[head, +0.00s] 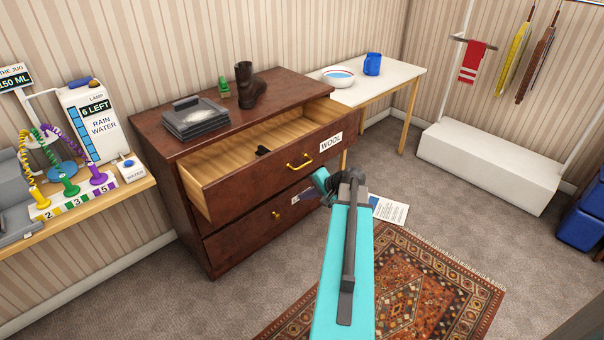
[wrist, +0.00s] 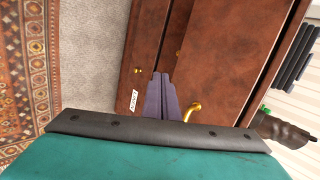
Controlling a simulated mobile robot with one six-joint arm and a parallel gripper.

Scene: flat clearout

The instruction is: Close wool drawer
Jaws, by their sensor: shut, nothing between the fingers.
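The wool drawer (head: 270,165) is the top drawer of a dark brown dresser (head: 220,240). It is pulled out, with a white WOOL label (head: 331,141) and a brass handle (head: 300,161) on its front. A small dark item (head: 262,151) lies inside; much of the interior looks empty. In the wrist view my gripper (wrist: 160,77) is shut and empty, with a brass handle (wrist: 192,112) beside the fingers. I cannot tell whether it touches the drawer.
The lower drawer (head: 250,226) is shut. On the dresser top are a grey stack (head: 194,118), a dark boot (head: 247,86) and a small green item (head: 223,88). A patterned rug (head: 410,290) and a paper (head: 388,208) lie on the floor. A white table (head: 400,73) stands behind right.

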